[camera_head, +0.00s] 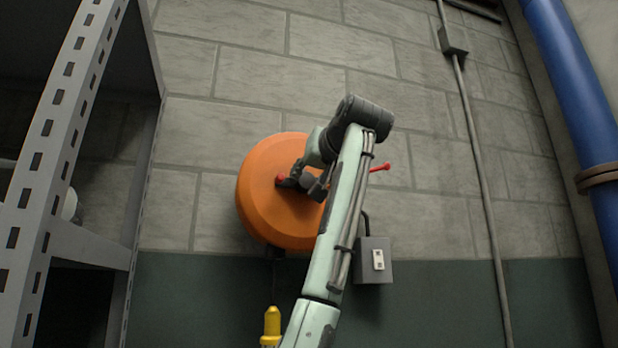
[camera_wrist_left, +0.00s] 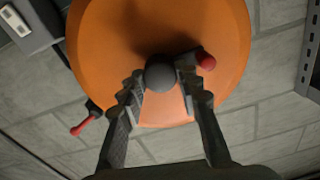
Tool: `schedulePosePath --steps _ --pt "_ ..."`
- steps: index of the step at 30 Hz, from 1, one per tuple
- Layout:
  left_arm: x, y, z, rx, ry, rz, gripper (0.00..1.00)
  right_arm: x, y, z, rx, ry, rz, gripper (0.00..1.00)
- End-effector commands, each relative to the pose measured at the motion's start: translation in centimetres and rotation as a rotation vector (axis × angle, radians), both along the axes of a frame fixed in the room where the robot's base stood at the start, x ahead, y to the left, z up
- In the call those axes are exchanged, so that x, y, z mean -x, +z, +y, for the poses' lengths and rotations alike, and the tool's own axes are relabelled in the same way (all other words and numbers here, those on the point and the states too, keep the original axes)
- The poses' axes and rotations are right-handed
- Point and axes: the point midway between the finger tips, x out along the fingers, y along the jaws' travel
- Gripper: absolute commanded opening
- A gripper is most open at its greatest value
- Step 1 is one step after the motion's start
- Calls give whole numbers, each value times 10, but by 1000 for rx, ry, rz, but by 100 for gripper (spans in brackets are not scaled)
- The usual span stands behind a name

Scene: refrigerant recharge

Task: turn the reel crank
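The orange round reel (camera_head: 262,215) is mounted on the block wall; it fills the top of the left wrist view (camera_wrist_left: 105,40). The crank's dark round knob (camera_wrist_left: 160,75) sits between the fingers of my left gripper (camera_wrist_left: 161,86), with a finger pad against each side. In the head view my left gripper (camera_head: 305,182) is in front of the reel's face, and the wrist and forearm cover the reel's right part. A small red knob (camera_wrist_left: 207,63) shows just right of the fingers, also in the head view (camera_head: 279,179). My right gripper is out of view.
A red-tipped lever (camera_head: 380,168) sticks out right of my forearm. A grey switch box (camera_head: 373,262) is below it. A metal shelf rack (camera_head: 60,130) stands at left, a blue pipe (camera_head: 575,85) at right. A yellow object (camera_head: 271,325) is at the bottom.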

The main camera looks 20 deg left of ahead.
Motion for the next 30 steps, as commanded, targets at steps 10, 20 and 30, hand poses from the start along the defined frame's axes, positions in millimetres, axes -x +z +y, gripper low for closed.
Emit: schedulePosePath --steps 10,20,30 --pt "0 0 -1 -14 -1 9 4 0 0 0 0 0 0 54" --pt "0 1 0 -154 -1 102 4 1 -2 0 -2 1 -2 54" --pt "0 1 0 -414 1 277 4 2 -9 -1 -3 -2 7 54"
